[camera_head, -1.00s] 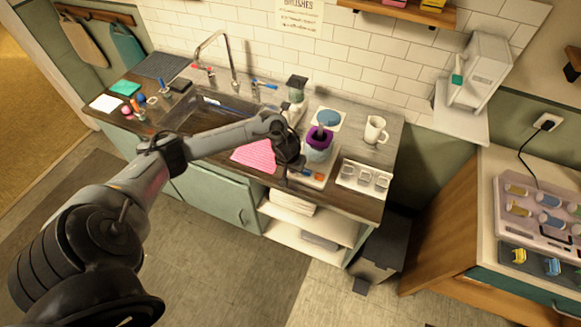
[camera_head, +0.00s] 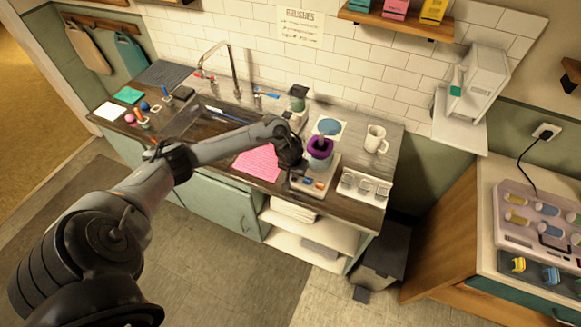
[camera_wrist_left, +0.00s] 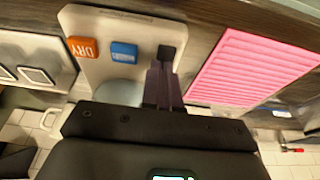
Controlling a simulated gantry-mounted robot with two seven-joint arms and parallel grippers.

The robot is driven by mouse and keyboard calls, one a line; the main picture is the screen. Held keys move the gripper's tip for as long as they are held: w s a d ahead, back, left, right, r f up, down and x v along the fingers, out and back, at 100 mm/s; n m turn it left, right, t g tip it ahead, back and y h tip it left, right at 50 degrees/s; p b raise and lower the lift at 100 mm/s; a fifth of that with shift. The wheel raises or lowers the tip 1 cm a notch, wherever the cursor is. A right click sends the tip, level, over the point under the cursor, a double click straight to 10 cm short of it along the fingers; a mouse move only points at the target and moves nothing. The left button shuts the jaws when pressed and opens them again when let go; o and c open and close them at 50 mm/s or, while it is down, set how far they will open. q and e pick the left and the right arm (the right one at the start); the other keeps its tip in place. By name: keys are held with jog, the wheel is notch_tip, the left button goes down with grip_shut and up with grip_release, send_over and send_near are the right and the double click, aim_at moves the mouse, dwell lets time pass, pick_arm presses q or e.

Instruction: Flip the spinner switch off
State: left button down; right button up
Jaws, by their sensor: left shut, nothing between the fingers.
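The spinner unit (camera_head: 328,165) stands on the counter with a purple-rimmed top (camera_head: 320,148). Its pale front panel shows from close up in the left wrist view (camera_wrist_left: 104,27). An orange block marked DRY (camera_wrist_left: 83,48) and a blue block (camera_wrist_left: 124,52) sit on that panel, with a dark part (camera_wrist_left: 167,52) at its corner. I cannot tell which is the switch or its position. My left gripper (camera_wrist_left: 161,70) is shut and empty, its fingertips close to the dark part; contact is unclear. In the head view my left gripper (camera_head: 292,160) is beside the unit's left side.
A pink ribbed mat (camera_head: 257,162) lies left of the gripper, by the sink and faucet (camera_head: 232,70). A small rack (camera_head: 365,186) and a white mug (camera_head: 375,138) stand to the unit's right. A grinder-like device (camera_head: 297,98) stands behind.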

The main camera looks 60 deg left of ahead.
aim_at(295, 180)
pick_arm(q)
jog(key=p+v, duration=0.4)
jog(key=p, duration=0.1)
jog(key=shift+w+a+r, duration=0.1)
jog(key=shift+w, duration=0.1)
jog(key=shift+s+r+b, duration=0.1)
jog(key=shift+s+b, duration=0.15)
jog(key=shift+b, duration=0.1)
jog(key=s+d+r, duration=0.3)
jog(key=s+r, duration=0.1)
jog(key=r, duration=0.3)
jog(key=shift+s, duration=0.2)
jog(key=shift+d+r, duration=0.1)
